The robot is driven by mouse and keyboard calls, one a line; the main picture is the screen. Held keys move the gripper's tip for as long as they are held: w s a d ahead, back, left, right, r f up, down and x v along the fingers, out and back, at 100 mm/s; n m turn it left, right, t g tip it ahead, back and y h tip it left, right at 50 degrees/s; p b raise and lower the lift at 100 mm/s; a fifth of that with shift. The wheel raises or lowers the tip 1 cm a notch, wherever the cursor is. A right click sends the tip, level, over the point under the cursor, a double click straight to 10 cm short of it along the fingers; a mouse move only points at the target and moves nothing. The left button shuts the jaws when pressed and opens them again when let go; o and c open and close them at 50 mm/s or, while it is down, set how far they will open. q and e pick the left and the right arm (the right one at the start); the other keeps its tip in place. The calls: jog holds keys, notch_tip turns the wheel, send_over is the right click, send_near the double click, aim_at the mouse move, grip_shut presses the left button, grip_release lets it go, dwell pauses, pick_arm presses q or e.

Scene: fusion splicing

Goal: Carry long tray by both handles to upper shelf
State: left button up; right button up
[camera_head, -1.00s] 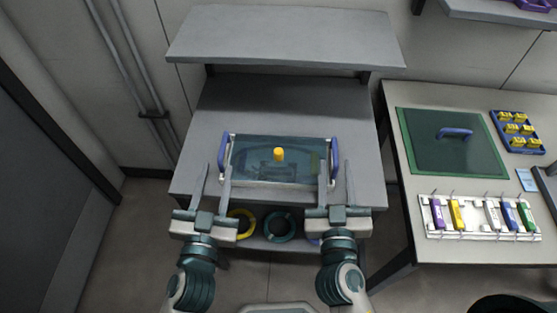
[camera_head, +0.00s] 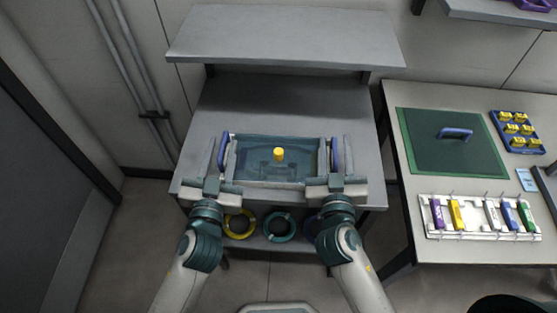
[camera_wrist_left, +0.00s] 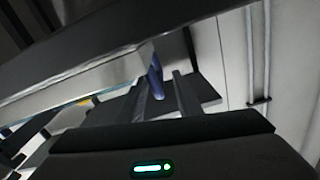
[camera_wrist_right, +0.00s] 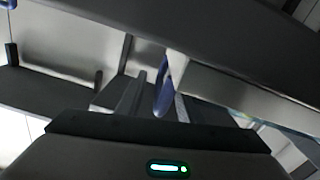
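The long tray (camera_head: 276,185) lies on the lower grey surface of the shelf unit. It has a clear bluish inside, a yellow cylinder (camera_head: 278,155) and a blue handle at each end. My left gripper (camera_head: 221,145) is open, its fingers on either side of the left handle (camera_head: 223,152). My right gripper (camera_head: 335,145) is open, its fingers on either side of the right handle (camera_head: 335,154). In the wrist views the left handle (camera_wrist_left: 156,78) and right handle (camera_wrist_right: 164,92) show by the open fingers; contact cannot be told. The upper shelf (camera_head: 285,35) is bare.
The upper shelf overhangs the back of the lower surface (camera_head: 285,100), which is clear behind the tray. Yellow and teal rings (camera_head: 279,226) sit below its front edge. At right, a table holds a green mat (camera_head: 430,165), a blue rack (camera_head: 513,118) and a white holder (camera_head: 470,233).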

pick_arm(q)
grip_shut()
pick_arm(e)
grip_shut()
pick_arm(q)
jog(key=shift+r, duration=0.2)
pick_arm(e)
jog(key=shift+r, duration=0.2)
